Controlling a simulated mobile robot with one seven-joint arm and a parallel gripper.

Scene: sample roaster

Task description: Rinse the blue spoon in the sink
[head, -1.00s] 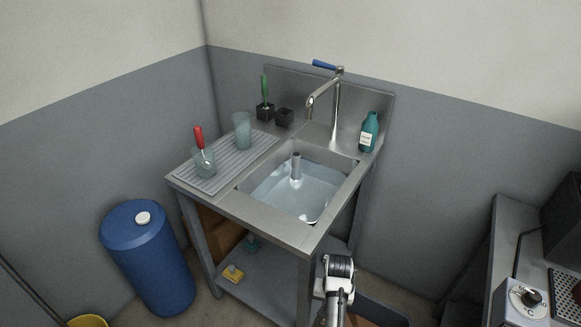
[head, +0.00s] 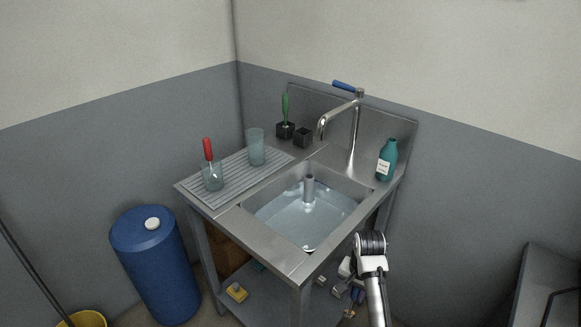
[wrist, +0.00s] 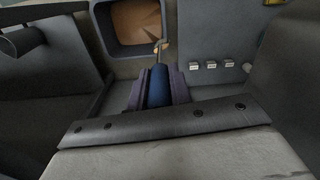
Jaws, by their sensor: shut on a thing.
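My gripper (wrist: 158,90) is shut on the blue handle of the blue spoon (wrist: 158,84) in the wrist view; a thin shaft extends beyond the jaws, and its far end is hard to make out. In the head view my gripper (head: 349,290) is low, to the right of the sink stand's front leg and below the rim, with a bit of the blue spoon (head: 357,296) showing. The steel sink (head: 257,232) holds clear water (head: 290,218) around an upright standpipe (head: 309,187). The tap (head: 355,130) arches over the back, with a blue lever (head: 344,86).
A ribbed drainboard (head: 232,183) holds a glass with a red-handled utensil (head: 208,150) and an empty glass (head: 256,147). A teal bottle (head: 387,163) stands at the back right rim. A blue drum (head: 152,265) stands left. The space above the basin is clear.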

